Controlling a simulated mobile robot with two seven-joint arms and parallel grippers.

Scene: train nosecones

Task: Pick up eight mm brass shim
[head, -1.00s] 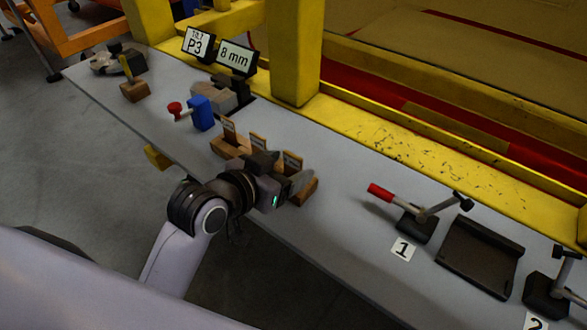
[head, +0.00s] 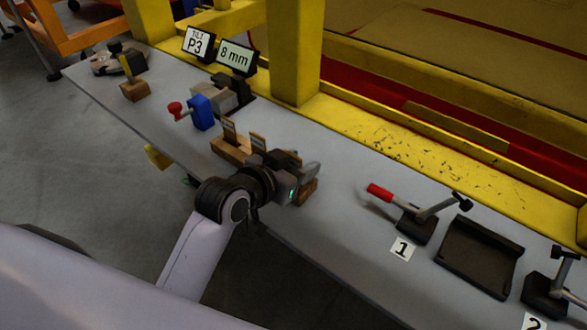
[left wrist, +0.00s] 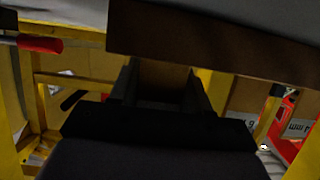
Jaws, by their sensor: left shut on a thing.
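Upright brass-coloured shims stand in wooden blocks on the grey bench. Two of them (head: 229,128) (head: 258,142) stand clear to the left of my left gripper (head: 308,172). The gripper is at the right-hand shim (head: 291,157), whose lower part is hidden behind it. In the left wrist view the fingers (left wrist: 160,90) are shut on a flat brownish shim (left wrist: 163,78), beside a dark wooden block (left wrist: 215,38). I cannot read any thickness on the shims. A sign reading "8 mm" (head: 236,58) stands at the back. My right gripper is not in view.
A blue vise with a red knob (head: 200,113) stands left of the shim blocks. A red-handled clamp (head: 415,215), a black tray (head: 480,255) and another clamp (head: 549,290) are to the right. The bench between the shims and the red-handled clamp is clear.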

